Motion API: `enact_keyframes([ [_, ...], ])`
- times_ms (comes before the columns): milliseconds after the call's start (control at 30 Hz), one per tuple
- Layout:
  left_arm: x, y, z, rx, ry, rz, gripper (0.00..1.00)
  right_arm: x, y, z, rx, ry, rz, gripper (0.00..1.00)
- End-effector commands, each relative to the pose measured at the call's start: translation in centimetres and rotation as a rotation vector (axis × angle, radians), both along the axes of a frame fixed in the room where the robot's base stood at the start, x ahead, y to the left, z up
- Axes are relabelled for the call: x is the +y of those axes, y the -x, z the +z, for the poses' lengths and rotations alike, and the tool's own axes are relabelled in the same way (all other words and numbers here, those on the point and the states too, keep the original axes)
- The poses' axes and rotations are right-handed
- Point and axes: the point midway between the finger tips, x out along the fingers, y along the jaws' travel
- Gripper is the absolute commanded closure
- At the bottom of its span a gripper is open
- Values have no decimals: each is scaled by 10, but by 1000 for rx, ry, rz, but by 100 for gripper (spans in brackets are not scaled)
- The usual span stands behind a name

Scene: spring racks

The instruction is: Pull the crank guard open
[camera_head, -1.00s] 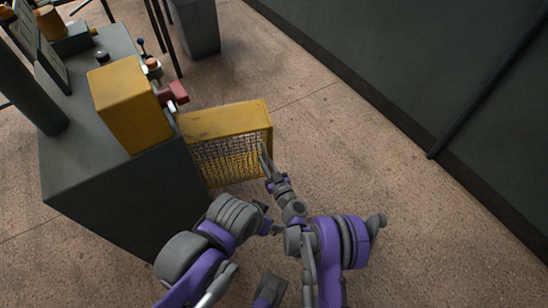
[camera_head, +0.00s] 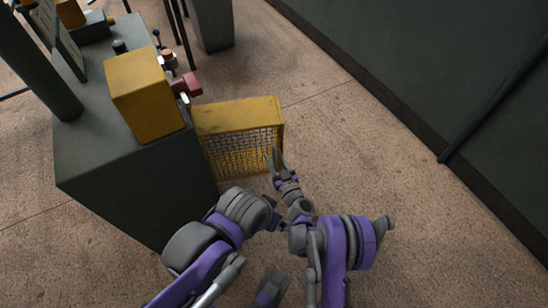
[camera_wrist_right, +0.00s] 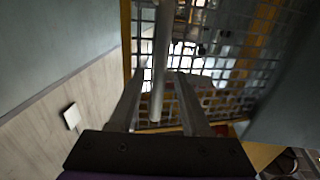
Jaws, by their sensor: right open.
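The crank guard (camera_head: 238,117) is a yellow frame with wire mesh at the right end of the dark grey cabinet. Its mesh fills much of the right wrist view (camera_wrist_right: 235,75). A grey upright bar (camera_wrist_right: 162,60) stands in front of the mesh there. My right gripper (camera_head: 274,150) is at the guard's right-hand side. In the wrist view its open fingers (camera_wrist_right: 160,80) lie on either side of the bar, and I cannot tell whether they touch it. My left arm reaches in at the bottom, and I cannot make out its jaws.
The dark grey cabinet (camera_head: 130,185) carries a yellow box (camera_head: 145,95) and a red part (camera_head: 186,86) beside it. A grey bin (camera_head: 210,25) stands behind. The floor right of the guard is clear up to the dark green wall (camera_head: 430,70).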

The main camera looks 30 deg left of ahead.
Motion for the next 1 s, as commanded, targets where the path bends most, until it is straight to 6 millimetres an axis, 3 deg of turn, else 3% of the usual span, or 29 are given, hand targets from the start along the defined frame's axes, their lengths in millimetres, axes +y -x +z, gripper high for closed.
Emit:
enact_keyframes([
  [167, 0, 0, 1, 0, 0, 0, 0, -14, 8, 0, -1, 1, -2, 53],
  [467, 0, 0, -5, 2, 0, 0, 0, -72, 47, -1, 0, 0, -1, 53],
  [500, 0, -1, -19, 7, 0, 0, 0, -71, 47, -4, 2, 0, 1, 53],
  [700, 0, -3, -56, 20, 0, 0, 0, -81, 54, -6, 3, 1, 1, 53],
  [1000, 0, -6, -76, 26, 0, 0, 0, -89, 59, -1, 1, -1, 1, 53],
])
